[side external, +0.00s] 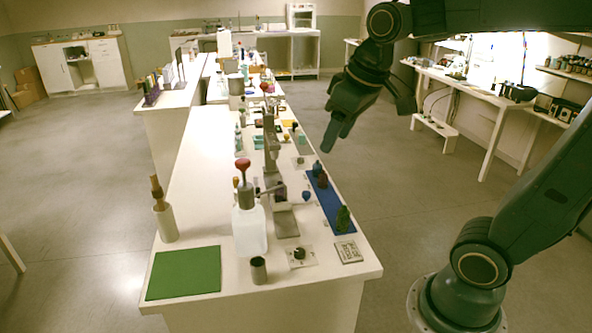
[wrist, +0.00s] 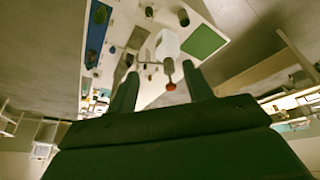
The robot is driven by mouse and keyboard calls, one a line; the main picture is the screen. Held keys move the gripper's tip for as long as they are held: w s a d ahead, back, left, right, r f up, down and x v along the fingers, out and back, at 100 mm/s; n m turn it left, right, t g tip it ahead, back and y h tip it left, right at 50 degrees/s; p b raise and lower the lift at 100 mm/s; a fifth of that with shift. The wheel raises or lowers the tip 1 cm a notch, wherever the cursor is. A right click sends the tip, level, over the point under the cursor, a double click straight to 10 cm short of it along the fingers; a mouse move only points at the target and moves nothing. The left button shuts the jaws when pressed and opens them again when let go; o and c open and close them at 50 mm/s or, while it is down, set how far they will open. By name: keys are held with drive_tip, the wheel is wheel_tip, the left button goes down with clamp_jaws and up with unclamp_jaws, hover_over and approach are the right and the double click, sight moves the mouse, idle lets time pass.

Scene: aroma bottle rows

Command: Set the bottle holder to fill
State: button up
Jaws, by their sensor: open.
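My gripper (side external: 329,146) hangs in the air above and beyond the table's right edge, open and empty. Its two fingers also show spread in the wrist view (wrist: 160,82). I cannot tell for sure which thing is the bottle holder. Another small blue item (side external: 306,196) stands just left of the board. The board also shows in the wrist view (wrist: 97,35).
A white bottle with a red top (side external: 250,232), a grey metal stand (side external: 285,222), a grey cup (side external: 258,270), a black knob on a plate (side external: 299,254) and a green mat (side external: 185,272) occupy the near table. A wooden-handled tool in a holder (side external: 165,223) stands left.

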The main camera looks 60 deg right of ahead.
drive_tip(key=w+d+f+g, duration=0.1)
drive_tip(key=w+d, duration=0.4)
drive_tip(key=w, duration=0.4)
drive_tip(key=g, duration=0.3)
hover_over(306, 193)
wheel_tip(306, 193, down, 22)
drive_tip(key=shift+d+r+y, duration=0.2)
drive_tip(key=shift+y, duration=0.1)
drive_tip(key=shift+f, duration=0.1)
drive_tip(key=shift+f, duration=6.8)
drive_tip(key=shift+c, duration=0.2)
clamp_jaws()
